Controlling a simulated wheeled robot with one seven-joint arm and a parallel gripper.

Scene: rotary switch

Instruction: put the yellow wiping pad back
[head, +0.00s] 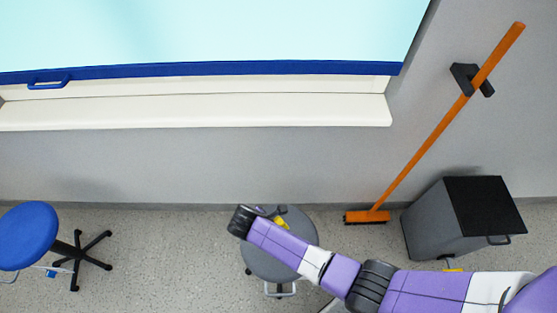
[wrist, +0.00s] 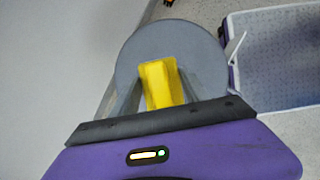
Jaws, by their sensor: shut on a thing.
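The yellow wiping pad (wrist: 160,84) is between the two fingers of my gripper (wrist: 158,92) in the wrist view. My gripper is shut on it. A small yellow piece of the pad (head: 281,223) also shows in the head view, beside my purple arm. Behind the pad in the wrist view is the round grey seat of a stool (wrist: 150,42). The same stool (head: 262,266) shows in the head view, partly hidden under my arm. I cannot tell how high the pad is above the seat. My fingers are mostly hidden in the head view.
An open crate (wrist: 233,75) with a speckled blue inside is at the right of the wrist view. A blue stool (head: 28,228) stands at the left. An orange broom (head: 432,138) leans in a wall holder. A dark grey bin (head: 432,225) stands at the right. Floor between the stools is clear.

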